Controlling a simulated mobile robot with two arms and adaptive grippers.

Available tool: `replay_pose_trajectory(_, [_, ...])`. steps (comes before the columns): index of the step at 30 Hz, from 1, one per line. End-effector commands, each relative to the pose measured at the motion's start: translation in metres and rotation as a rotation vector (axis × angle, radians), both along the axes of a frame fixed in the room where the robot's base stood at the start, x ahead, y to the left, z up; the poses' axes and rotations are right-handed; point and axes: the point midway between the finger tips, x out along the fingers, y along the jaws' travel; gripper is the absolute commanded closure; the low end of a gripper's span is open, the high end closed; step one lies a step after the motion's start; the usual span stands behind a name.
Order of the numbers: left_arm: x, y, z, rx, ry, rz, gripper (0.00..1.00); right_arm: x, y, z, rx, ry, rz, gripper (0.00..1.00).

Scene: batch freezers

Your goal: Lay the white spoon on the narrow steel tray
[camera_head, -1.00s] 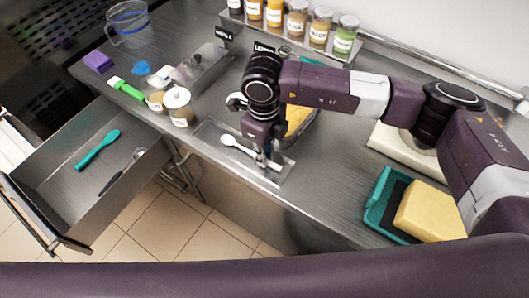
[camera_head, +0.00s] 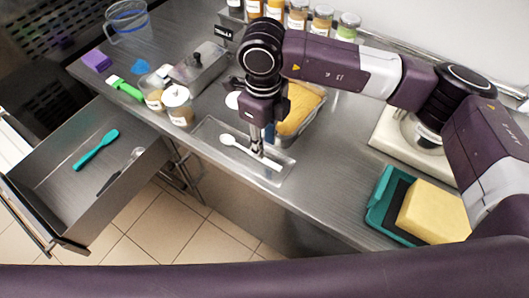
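The white spoon (camera_head: 229,140) shows over the narrow steel tray (camera_head: 272,177), its bowl to the left and its handle running right toward my gripper. It appears to lie in the tray, but a small gap beneath it cannot be ruled out. My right gripper (camera_head: 257,152) points down at the spoon's handle end. The fingertips overlap the handle in the picture; whether they grip it is too small to tell. My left gripper is out of view.
Two lidded jars (camera_head: 178,106) and a steel box (camera_head: 201,66) stand left of the tray. A pan with yellow content (camera_head: 298,112) sits close behind. An open drawer (camera_head: 60,190) holds a teal spatula (camera_head: 96,150). A teal tray with a yellow block (camera_head: 432,212) is at right.

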Motion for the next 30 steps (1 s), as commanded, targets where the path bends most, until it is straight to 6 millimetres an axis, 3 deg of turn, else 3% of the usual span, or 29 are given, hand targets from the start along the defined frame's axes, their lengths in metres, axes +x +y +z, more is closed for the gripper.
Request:
replay_pose_trajectory(6, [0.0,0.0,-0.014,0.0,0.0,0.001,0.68,0.001,0.001,0.043,0.001,-0.003,0.001,0.72])
replay_pose_trajectory(12, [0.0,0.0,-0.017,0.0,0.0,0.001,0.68,0.0,0.001,0.064,0.0,-0.001,0.001,0.72])
replay_pose_trajectory(30, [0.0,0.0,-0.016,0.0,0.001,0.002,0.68,0.0,0.001,0.069,-0.001,0.001,0.0,0.72])
